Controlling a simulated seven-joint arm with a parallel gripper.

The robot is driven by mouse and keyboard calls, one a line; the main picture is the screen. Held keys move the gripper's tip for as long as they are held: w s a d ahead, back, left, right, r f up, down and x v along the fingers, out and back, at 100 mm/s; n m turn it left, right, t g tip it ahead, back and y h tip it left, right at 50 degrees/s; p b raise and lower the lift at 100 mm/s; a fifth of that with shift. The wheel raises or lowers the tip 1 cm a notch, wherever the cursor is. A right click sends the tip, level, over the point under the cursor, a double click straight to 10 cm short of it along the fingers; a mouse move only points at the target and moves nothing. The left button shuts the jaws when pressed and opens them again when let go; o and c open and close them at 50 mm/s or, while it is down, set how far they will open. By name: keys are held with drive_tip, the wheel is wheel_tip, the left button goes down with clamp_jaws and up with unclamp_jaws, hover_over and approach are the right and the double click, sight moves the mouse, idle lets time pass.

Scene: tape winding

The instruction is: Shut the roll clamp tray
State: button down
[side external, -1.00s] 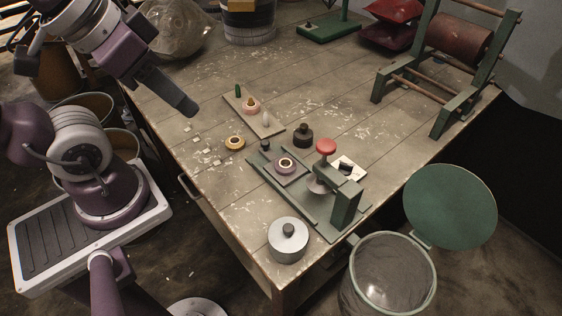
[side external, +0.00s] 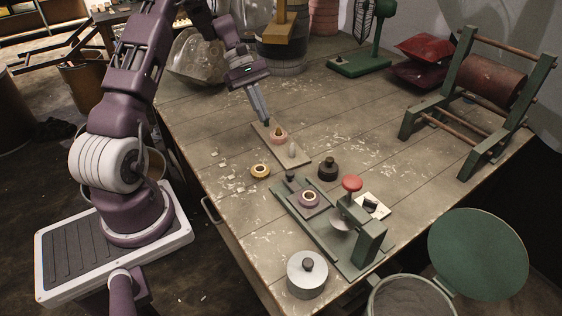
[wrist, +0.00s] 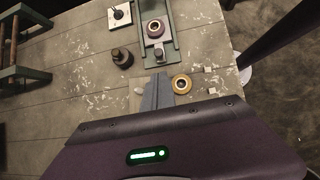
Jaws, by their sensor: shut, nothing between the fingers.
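The roll clamp (side external: 368,241) is a green base with an upright arm, a red knob (side external: 352,184) and a pale metal disc (side external: 340,223). Its tray (side external: 299,209) carries a mauve roll (side external: 308,198) and sits out to the left of the disc, not under it. A small dark knob (side external: 290,176) stands at the tray's outer end. It also shows in the wrist view (wrist: 160,56), just beyond my fingers. My gripper (side external: 266,121) is shut and empty, beyond the tray, low over or beside a small board; contact cannot be told.
The small board (side external: 302,163) holds a pink roll (side external: 279,137) and a pale peg. A yellow ring (side external: 260,171), a dark bottle-shaped weight (side external: 328,167) and a white tile (side external: 374,206) flank the clamp. A lidded metal pot (side external: 307,276) stands near the front edge.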

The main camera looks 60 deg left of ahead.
drive_tip(key=shift+n+h, duration=0.4)
drive_tip(key=shift+n, duration=0.4)
drive_tip(key=d+f, duration=0.1)
drive_tip(key=f, duration=0.3)
drive_tip(key=d+f, duration=0.1)
drive_tip(key=f, duration=0.2)
drive_tip(key=d+f, duration=0.1)
drive_tip(key=f, duration=0.3)
drive_tip(key=shift+w+d+f, duration=0.1)
drive_tip(key=shift+d+f, duration=0.15)
drive_tip(key=shift+f, duration=0.05)
drive_tip(key=d, duration=0.2)
drive_tip(key=d+f, duration=0.1)
drive_tip(key=shift+w+d, duration=0.25)
drive_tip(key=shift+w, duration=0.05)
drive_tip(key=shift+d, duration=0.4)
drive_tip(key=d, duration=1.3)
drive_tip(key=shift+d, duration=0.2)
